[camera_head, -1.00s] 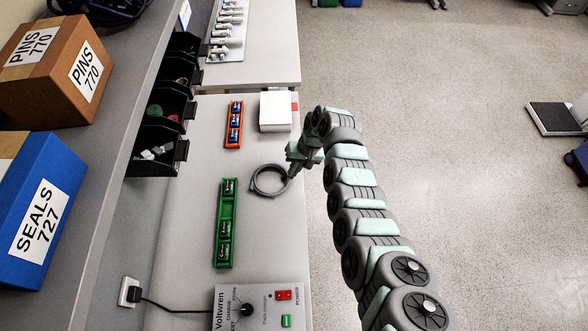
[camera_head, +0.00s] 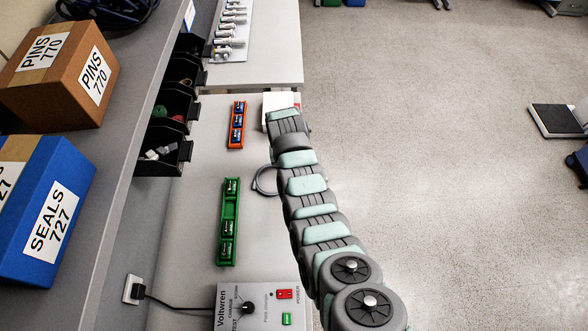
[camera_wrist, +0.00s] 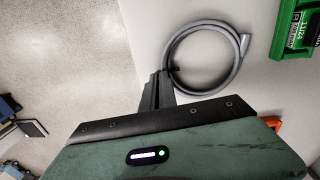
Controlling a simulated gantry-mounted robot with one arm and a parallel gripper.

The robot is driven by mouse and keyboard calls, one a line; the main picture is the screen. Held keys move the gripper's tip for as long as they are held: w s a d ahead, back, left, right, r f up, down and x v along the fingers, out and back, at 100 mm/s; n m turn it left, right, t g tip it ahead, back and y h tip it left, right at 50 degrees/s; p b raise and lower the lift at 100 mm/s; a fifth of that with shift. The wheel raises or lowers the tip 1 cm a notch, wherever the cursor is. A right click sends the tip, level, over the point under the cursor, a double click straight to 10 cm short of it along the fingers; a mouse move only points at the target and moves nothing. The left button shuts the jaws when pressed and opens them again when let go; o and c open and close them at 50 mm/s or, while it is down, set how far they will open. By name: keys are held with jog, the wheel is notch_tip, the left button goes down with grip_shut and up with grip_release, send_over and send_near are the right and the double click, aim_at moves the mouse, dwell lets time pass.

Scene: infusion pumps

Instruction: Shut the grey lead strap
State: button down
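The grey lead (camera_head: 258,184) lies in a round coil on the grey bench. In the head view my arm covers its right side. The wrist view shows most of the coil (camera_wrist: 176,42), with a thicker grey end at its right. A small dark piece (camera_wrist: 173,69), perhaps the strap, shows on the coil's lower left; whether it is open or shut is unclear. My gripper (camera_wrist: 158,76) has its fingertips close beside that piece in the wrist view. The fingers overlap from this angle, so their gap and any contact are unclear. The head view hides the gripper behind my arm.
A green battery tray (camera_head: 229,222) lies left of the coil, and an orange one (camera_head: 237,125) lies farther back. A white box (camera_head: 277,102) is behind my arm. A grey tester (camera_head: 256,306) stands at the front. Shelf and black bins (camera_head: 166,146) line the left.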

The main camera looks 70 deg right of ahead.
jog(key=shift+w+a+f+g+h+b, duration=0.25)
jog(key=shift+w+f+g+h+b, duration=0.2)
jog(key=shift+g+b, duration=0.45)
jog(key=g+b, duration=0.1)
jog(key=b, duration=0.1)
jog(key=h+b, duration=0.1)
jog(key=b, duration=0.1)
jog(key=shift+w+a+f+g, duration=0.15)
jog(key=shift+w+f+g, duration=0.1)
jog(key=shift+g, duration=0.15)
jog(key=b, duration=0.2)
jog(key=g+h+b, duration=0.1)
jog(key=b, duration=0.1)
jog(key=shift+w+a+g, duration=0.15)
jog(key=shift+g, duration=0.15)
jog(key=shift+r+b, duration=0.1)
jog(key=shift+b, duration=0.2)
jog(key=shift+r+b, duration=0.1)
jog(key=shift+b, duration=0.35)
jog(key=c, duration=1.6)
grip_release()
jog(key=shift+c, duration=0.2)
notch_tip(320, 180, up, 20)
jog(key=p, duration=0.1)
